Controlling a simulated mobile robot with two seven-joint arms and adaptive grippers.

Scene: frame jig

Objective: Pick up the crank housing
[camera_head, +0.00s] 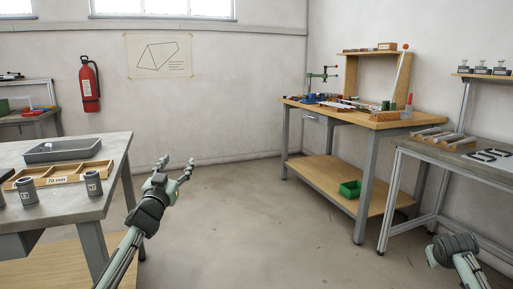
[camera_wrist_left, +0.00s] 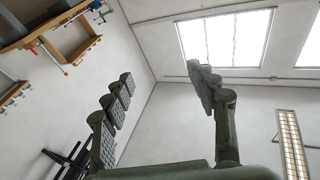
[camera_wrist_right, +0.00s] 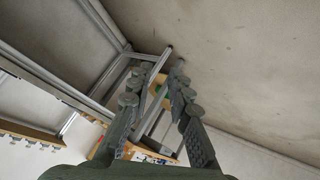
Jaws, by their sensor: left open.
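No part can be told for certain as the crank housing. Two dark grey cylindrical parts, a nearer one (camera_head: 27,191) and a smaller one (camera_head: 93,184), stand upright on the left table (camera_head: 115,155) in the head view. My left gripper (camera_head: 175,167) is open and empty, raised over the floor just right of that table. Its spread fingers also show in the left wrist view (camera_wrist_left: 160,78), with nothing between them. My right arm shows at the lower right of the head view, its fingers hidden there. In the right wrist view my right gripper (camera_wrist_right: 159,72) has its fingers apart and holds nothing.
The left table holds a wooden divided tray (camera_head: 62,180) and a grey tray (camera_head: 62,155). A cluttered wooden bench (camera_head: 345,115) stands at the back, with a green bin (camera_head: 350,189) on its lower shelf. A grey table (camera_head: 460,153) stands right. The middle floor is clear.

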